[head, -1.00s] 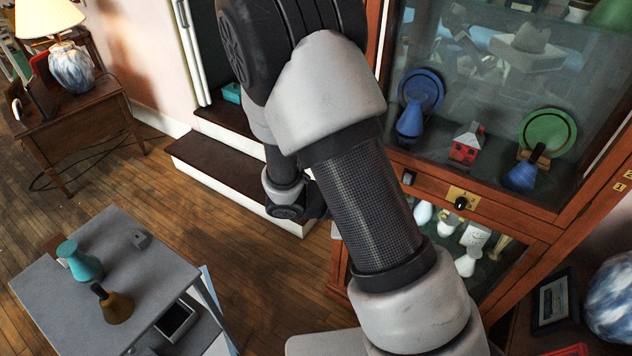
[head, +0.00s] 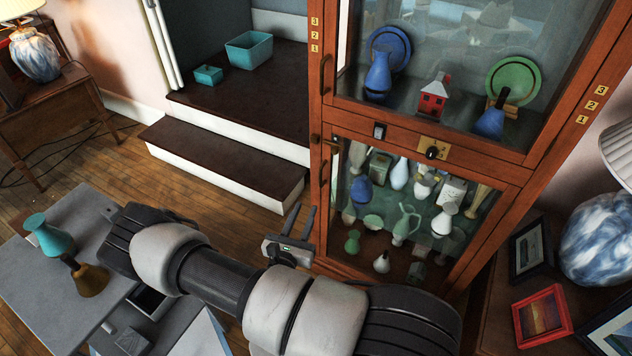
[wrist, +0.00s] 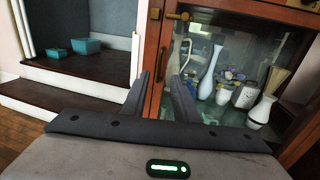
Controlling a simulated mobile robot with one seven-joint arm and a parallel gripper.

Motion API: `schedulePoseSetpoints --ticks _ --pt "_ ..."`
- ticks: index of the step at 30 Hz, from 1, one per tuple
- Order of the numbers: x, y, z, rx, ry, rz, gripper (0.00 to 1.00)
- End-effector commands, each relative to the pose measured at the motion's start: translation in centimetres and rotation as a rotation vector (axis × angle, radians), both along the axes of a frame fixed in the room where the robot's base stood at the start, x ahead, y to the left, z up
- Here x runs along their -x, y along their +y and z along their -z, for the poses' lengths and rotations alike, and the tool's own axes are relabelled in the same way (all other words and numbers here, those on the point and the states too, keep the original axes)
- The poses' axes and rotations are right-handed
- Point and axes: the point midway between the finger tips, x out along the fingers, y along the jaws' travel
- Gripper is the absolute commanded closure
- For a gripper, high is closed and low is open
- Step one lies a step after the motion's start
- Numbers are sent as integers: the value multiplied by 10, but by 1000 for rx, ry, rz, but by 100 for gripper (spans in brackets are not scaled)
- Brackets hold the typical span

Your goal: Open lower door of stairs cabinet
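The wooden cabinet (head: 474,162) with glass doors stands beside the stairs. Its lower door (head: 452,285) appears closed, with vases and other pieces visible behind the glass. The lower door's upright handle (head: 325,163) is on its left edge; the handle also shows in the wrist view (wrist: 184,54). My gripper (head: 304,208) is in front of the door's lower left side, below the handle and apart from it. In the wrist view its two fingers (wrist: 162,92) are spread with nothing between them.
Dark-topped stairs (head: 225,155) with teal boxes (head: 249,49) are left of the cabinet. A grey table (head: 75,260) with a teal vase (head: 48,235) and a brass bell (head: 84,277) stands front left. Picture frames (head: 542,316) and a lamp (head: 600,235) are at right.

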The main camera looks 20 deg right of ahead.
Motion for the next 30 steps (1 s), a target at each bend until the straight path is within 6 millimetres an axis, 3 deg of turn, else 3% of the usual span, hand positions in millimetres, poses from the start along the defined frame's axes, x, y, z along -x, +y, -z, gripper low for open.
schedulePoseSetpoints --ticks 15,21,30 --pt "-82 -73 1 -1 -1 4 73" --pt "-98 -86 1 -1 1 3 73" --pt "-102 -89 0 -1 1 2 73"
